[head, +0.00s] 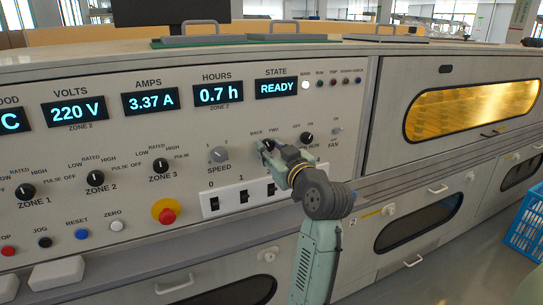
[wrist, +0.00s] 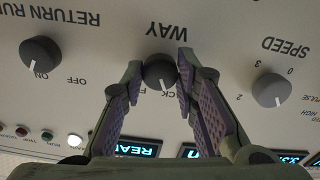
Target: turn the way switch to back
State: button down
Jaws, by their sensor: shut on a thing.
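The way switch is a round dark knob (wrist: 159,72) with a white pointer mark, under the upside-down word WAY in the wrist view. My gripper (wrist: 160,78) is shut on it, with one purple-padded finger on each side. The pointer mark faces the lower edge of the wrist view, leaning slightly right. The fingers partly hide the labels beside the knob, so I cannot tell exactly which one it meets. In the head view my gripper (head: 268,149) is at the panel below the BACK and FWD labels and covers most of the knob.
The speed knob (wrist: 271,90) and the return run knob (wrist: 41,55) flank the switch closely. In the head view the fan switch (head: 337,129) is to the right, numbered rocker switches (head: 215,203) are below, and a red emergency button (head: 166,212) is lower left. The state display reads READY (head: 277,88).

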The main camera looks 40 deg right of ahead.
jog(key=shift+n, duration=0.4)
jog(key=c, duration=1.2)
grip_release()
jog(key=shift+c, duration=0.2)
jog(key=shift+s, duration=0.1)
jog(key=v, duration=1.1)
jog(key=shift+s+a, duration=0.2)
jog(key=shift+s, duration=0.2)
